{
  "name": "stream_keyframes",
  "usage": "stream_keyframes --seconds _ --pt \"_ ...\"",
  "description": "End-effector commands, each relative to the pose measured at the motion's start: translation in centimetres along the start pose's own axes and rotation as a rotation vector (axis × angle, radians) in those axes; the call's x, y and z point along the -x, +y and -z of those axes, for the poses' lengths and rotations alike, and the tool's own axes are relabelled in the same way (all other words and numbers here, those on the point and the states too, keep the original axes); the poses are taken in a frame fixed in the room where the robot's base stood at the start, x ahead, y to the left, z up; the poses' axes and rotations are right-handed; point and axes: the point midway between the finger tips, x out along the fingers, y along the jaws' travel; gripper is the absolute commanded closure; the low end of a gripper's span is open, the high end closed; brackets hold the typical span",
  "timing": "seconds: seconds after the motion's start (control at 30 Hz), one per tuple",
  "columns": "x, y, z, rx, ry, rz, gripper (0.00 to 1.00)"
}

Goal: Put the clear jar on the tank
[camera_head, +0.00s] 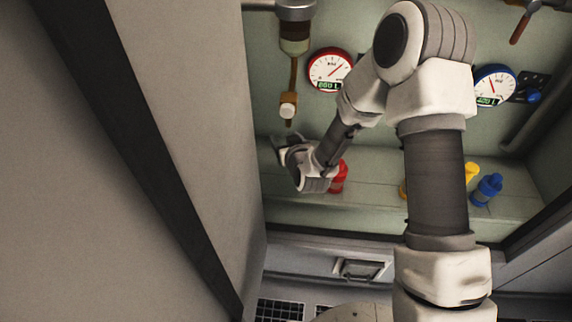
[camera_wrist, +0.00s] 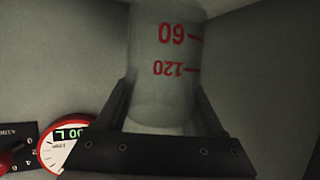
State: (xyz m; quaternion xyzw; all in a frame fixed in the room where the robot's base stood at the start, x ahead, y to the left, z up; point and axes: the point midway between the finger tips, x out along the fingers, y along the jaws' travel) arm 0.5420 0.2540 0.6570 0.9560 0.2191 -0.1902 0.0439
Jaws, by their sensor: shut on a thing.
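The clear jar (camera_wrist: 165,60) with red 60 and 120 marks fills the upper middle of the wrist view. My gripper (camera_wrist: 163,105) is shut on it, with one dark finger on each side. The number 120 appears upside down in this view. In the head view my gripper (camera_head: 282,147) is at the left of the recess, above the shelf and below a hanging brown tube. The jar is too small and dark there to make out clearly. I cannot tell for sure which thing is the tank.
A red gauge (camera_head: 331,69) and blue gauge (camera_head: 494,86) are on the wall. Red (camera_head: 339,177), yellow (camera_head: 471,172) and blue (camera_head: 487,189) bottles stand on the shelf.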

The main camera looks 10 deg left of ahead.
Motion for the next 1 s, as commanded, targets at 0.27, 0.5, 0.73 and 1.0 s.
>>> stream_keyframes --seconds 0.27,0.5,0.73,1.0 --pt "-1.3 0.0 -3.2 -0.001 0.0 0.0 0.85" --pt "-2.6 0.0 -6.3 -0.002 -0.001 -0.001 0.85" --pt "-2.6 0.0 -6.3 -0.001 0.001 -0.001 0.85" --pt "-2.8 0.0 -6.6 -0.001 0.0 0.0 0.16"
